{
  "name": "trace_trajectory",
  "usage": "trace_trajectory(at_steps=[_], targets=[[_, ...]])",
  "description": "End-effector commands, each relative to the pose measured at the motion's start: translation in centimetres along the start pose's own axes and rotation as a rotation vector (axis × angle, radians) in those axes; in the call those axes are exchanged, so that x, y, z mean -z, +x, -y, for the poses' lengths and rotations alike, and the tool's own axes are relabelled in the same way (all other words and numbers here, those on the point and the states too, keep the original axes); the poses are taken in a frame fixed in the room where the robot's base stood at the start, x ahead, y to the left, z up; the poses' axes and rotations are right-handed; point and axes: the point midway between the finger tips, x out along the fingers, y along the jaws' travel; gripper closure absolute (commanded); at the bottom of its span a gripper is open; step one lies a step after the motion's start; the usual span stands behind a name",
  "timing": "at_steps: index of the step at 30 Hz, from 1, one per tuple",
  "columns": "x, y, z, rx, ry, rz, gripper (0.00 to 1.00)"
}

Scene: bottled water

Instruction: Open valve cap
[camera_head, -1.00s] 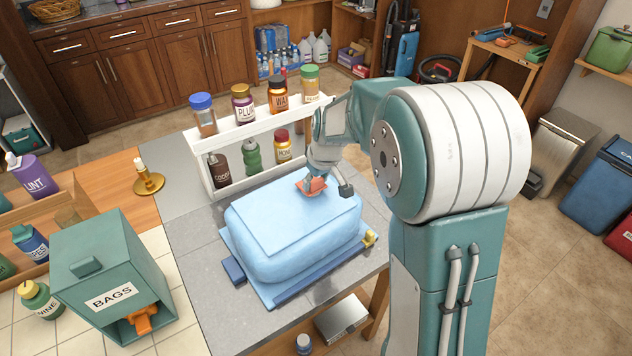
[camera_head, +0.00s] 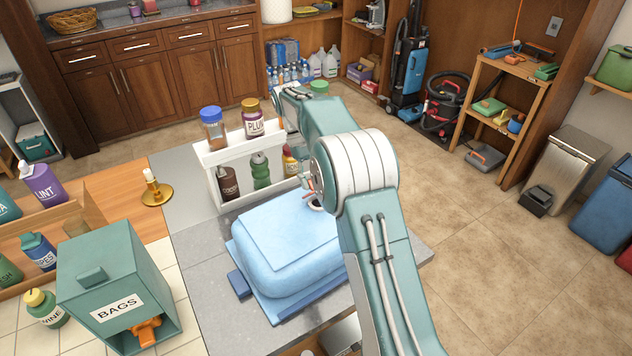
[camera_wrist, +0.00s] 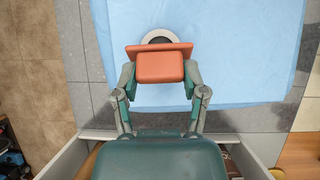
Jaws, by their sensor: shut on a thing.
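The orange valve cap (camera_wrist: 160,67) is between the two fingers of my gripper (camera_wrist: 160,75) in the wrist view. A pale ring with a dark centre (camera_wrist: 158,38), looking like the opening, shows just beyond the cap. The cap appears raised and tilted up beside the ring; whether it is still hinged to it cannot be told. The ring sits on top of the light blue container (camera_head: 275,235) in the head view, where it partly shows (camera_head: 316,204). Only a sliver of the cap (camera_head: 309,185) shows there, as my arm hides much of the gripper.
A white rack (camera_head: 235,150) with several bottles stands directly behind the container. A green BAGS box (camera_head: 110,265) and a brass candle holder (camera_head: 155,192) are to the left. Bare grey counter (camera_head: 190,260) lies left of the container.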

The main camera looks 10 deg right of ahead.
Motion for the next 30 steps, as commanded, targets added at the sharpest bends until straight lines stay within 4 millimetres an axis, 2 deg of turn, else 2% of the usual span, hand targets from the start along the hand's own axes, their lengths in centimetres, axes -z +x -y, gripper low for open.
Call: trace_trajectory(at_steps=[10, 25, 26, 27, 28, 30], targets=[[0.54, -0.33, 0.05, 0.002, -0.002, 0.102, 0.92], [0.56, -0.43, 0.05, 0.001, -0.002, 0.115, 0.92], [0.56, -0.43, 0.05, 0.001, -0.002, 0.115, 0.35], [0.56, -0.43, 0.05, 0.001, -0.002, 0.114, 0.17], [0.56, -0.43, 0.05, 0.001, -0.002, 0.114, 0.09], [0.56, -0.42, 0.04, 0.001, -0.002, 0.114, 0.09]])
